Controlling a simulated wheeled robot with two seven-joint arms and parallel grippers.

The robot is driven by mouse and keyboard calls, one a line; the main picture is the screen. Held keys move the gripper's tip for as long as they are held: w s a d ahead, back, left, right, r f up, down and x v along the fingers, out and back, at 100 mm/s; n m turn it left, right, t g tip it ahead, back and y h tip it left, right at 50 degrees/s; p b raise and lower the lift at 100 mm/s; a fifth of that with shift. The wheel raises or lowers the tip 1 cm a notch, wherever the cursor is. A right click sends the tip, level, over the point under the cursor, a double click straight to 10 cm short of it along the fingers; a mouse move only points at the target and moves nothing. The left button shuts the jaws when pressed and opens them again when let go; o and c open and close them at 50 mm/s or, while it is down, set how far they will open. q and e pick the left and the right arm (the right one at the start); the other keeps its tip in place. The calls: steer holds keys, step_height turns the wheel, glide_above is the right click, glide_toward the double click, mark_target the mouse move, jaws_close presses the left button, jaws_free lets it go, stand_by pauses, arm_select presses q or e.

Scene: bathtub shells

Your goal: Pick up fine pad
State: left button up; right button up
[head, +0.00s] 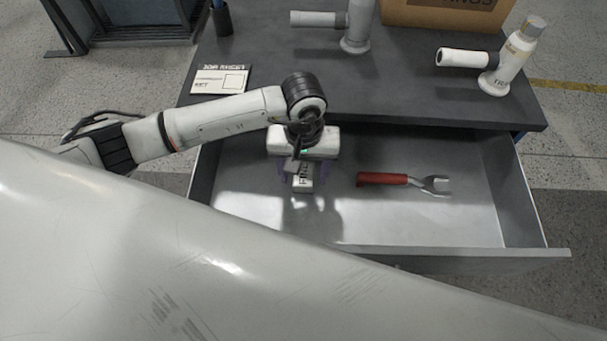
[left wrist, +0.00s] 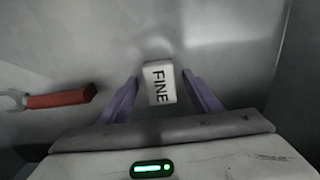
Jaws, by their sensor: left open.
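The fine pad (head: 302,184) is a small white block with dark lettering, lying in the open drawer (head: 452,222). In the left wrist view the pad (left wrist: 158,83) reads "FINE" and lies between the two purple fingers, near their tips. My left gripper (head: 302,174) points down over the pad, and its open fingers (left wrist: 159,88) stand on either side of it with a gap at each side. The gripper body hides part of the pad in the head view. My right gripper is not in view.
A red-handled wrench-like tool (head: 383,179) lies in the drawer to the right of the pad. The drawer walls surround both. A large pale shell (head: 200,265) fills the foreground.

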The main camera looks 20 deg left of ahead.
mark_target(303, 176)
arm_select(q)
steer(key=c, duration=1.1)
steer(key=shift+c, duration=0.2)
step_height(303, 176, up, 10)
